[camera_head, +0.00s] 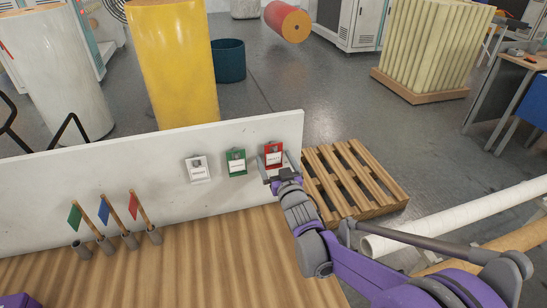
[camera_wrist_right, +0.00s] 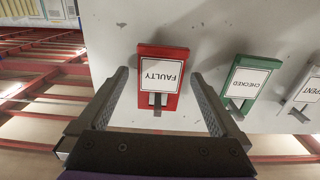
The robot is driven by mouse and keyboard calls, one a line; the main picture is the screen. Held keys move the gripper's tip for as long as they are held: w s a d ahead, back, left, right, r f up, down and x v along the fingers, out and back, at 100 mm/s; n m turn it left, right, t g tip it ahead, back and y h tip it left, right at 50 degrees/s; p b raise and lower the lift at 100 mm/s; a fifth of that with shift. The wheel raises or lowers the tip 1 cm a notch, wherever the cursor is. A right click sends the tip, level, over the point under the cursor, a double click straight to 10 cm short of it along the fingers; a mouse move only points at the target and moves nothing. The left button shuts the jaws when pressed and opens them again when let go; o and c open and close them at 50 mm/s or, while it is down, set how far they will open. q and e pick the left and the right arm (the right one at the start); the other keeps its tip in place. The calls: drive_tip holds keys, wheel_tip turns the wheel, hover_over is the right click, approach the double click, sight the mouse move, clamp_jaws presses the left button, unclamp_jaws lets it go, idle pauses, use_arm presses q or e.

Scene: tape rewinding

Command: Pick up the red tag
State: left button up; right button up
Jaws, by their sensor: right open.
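The red tag (camera_head: 274,149) hangs on the white panel, at the right end of a row of three tags. In the right wrist view the red tag (camera_wrist_right: 163,60) shows a white label reading FAULTY, upside down. My right gripper (camera_head: 275,172) is just below and in front of it. In the wrist view my right gripper (camera_wrist_right: 160,73) is open, with one finger on each side of the tag. Neither finger visibly touches it; the exact depth gap is hard to tell. My left gripper is not in view.
A green tag (camera_head: 236,161) and a white tag (camera_head: 198,169) hang to the left on the white panel (camera_head: 130,180). Small flags in holders (camera_head: 128,240) stand on the wooden table (camera_head: 210,265). A pallet (camera_head: 350,180) lies on the floor beyond.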

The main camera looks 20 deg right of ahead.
drive_tip(key=shift+s, duration=0.1)
drive_tip(key=shift+c, duration=0.7)
drive_tip(key=c, duration=1.2)
drive_tip(key=shift+r, duration=0.1)
